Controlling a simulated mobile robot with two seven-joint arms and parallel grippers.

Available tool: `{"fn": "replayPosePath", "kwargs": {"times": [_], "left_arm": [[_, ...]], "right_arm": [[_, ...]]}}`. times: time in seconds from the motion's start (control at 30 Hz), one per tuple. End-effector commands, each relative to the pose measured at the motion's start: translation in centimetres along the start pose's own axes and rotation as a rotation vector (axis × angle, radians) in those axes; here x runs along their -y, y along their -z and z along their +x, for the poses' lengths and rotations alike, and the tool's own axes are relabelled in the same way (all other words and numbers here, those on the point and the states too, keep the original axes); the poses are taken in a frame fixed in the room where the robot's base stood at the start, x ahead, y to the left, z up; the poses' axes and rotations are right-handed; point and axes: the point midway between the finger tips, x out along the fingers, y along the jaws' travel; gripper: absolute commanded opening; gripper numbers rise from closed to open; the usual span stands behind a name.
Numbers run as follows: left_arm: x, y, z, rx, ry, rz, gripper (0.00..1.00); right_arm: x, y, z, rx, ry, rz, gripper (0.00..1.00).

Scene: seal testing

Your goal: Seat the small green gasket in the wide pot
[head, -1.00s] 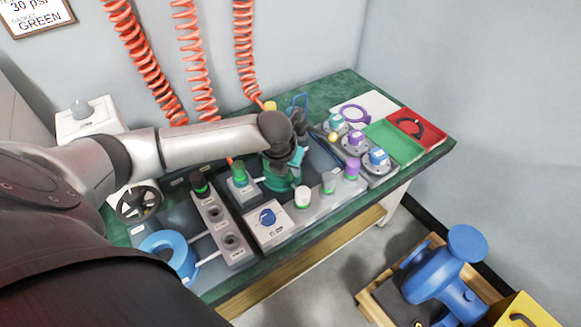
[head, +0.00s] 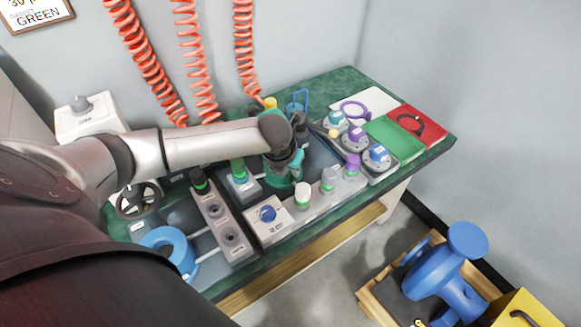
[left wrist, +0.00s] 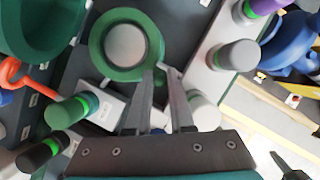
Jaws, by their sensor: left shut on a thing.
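A green ring, which looks like the small gasket (left wrist: 98,45), shows in the left wrist view around a round grey face (left wrist: 127,45). My left gripper (left wrist: 158,76) is shut on its lower right edge. Whether the ring lies seated or is held above cannot be told. A large dark green round vessel (left wrist: 40,25) stands at upper left there; I cannot tell whether it is the wide pot. In the head view the left gripper (head: 286,170) is low over the bench, and its wrist hides most of the fingertips.
A rail with white (head: 303,192), grey (head: 328,178) and purple (head: 352,163) capped pieces stands in front of the gripper. A green-capped bottle (head: 238,170) stands to its left. A green tray (head: 397,140) and a red tray (head: 425,122) lie at the right.

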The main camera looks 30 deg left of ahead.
Motion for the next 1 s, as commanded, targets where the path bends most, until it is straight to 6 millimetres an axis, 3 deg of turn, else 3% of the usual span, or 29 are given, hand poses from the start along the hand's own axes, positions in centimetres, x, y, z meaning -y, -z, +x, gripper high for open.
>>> {"fn": "replayPosePath", "kwargs": {"times": [0.43, 0.47, 0.73, 1.0], "left_arm": [[0.07, 0.34, 0.86, 0.001, 0.002, 0.000, 0.00], [0.07, 0.31, 0.81, 0.001, 0.002, 0.000, 0.24], [0.05, 0.30, 0.78, 0.001, 0.001, 0.000, 0.54], [0.03, 0.32, 0.79, 0.000, 0.001, 0.000, 0.56]], "right_arm": [[0.01, -0.04, 0.21, 0.000, 0.000, 0.000, 0.00], [0.01, -0.04, 0.19, 0.000, 0.000, 0.000, 0.00], [0.01, -0.04, 0.18, 0.000, 0.000, 0.000, 0.00], [0.00, -0.07, 0.20, 0.000, 0.000, 0.000, 0.00]]}}
